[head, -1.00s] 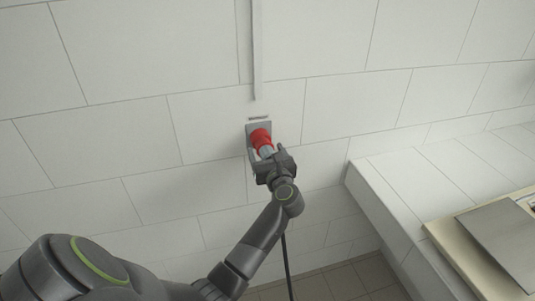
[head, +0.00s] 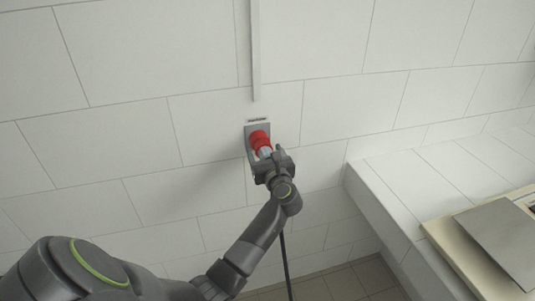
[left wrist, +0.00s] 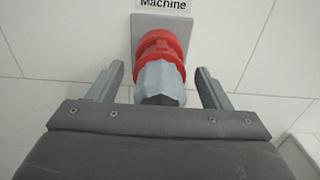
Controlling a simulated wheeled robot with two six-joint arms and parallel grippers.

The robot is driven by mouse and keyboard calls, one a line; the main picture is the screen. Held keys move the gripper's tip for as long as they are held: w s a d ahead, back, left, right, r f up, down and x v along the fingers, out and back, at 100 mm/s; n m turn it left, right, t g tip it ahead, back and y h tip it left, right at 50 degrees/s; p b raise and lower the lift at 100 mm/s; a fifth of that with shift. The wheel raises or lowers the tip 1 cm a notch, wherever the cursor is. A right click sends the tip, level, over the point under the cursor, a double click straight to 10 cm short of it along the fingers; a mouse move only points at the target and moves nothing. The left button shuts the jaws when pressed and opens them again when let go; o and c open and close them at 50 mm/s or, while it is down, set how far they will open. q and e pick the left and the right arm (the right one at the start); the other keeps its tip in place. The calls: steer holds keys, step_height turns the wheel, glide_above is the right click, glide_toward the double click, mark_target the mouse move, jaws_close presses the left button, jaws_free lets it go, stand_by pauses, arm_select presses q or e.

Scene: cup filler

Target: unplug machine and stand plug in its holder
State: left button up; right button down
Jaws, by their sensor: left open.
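The red wall socket (head: 259,137) sits on a grey plate (head: 250,129) on the tiled wall, and the left wrist view shows a label reading "Machine" (left wrist: 163,4) above it. The plug's grey body (left wrist: 159,82) points out of the red socket (left wrist: 158,47) toward me and appears plugged in. My left gripper (head: 268,155) is at the plug, with its open fingers (left wrist: 159,85) to either side of the grey body and a visible gap on both sides. The head view hides most of the plug behind the gripper. No plug holder is seen. My right gripper is not in view.
A dark cable (head: 286,265) hangs down below the gripper to the floor. A white tiled ledge (head: 385,200) juts out at the right, bearing a beige unit with a grey panel (head: 497,238). A thin conduit (head: 256,50) runs up the wall above the socket.

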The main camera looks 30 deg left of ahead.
arm_select(q)
steer(key=shift+w+a+r, duration=0.2)
steer(key=shift+r, duration=0.55)
steer(key=shift+c, duration=0.3)
steer(key=c, duration=1.2)
steer(key=shift+c, duration=0.2)
steer(key=shift+s+d+f, duration=0.2)
steer(key=shift+f, duration=0.2)
steer(key=shift+f, duration=0.15)
steer(key=shift+s+d+f, duration=0.1)
steer(key=shift+s+d, duration=0.05)
steer(key=shift+s, duration=0.05)
steer(key=shift+v, duration=2)
steer(key=shift+f, duration=0.15)
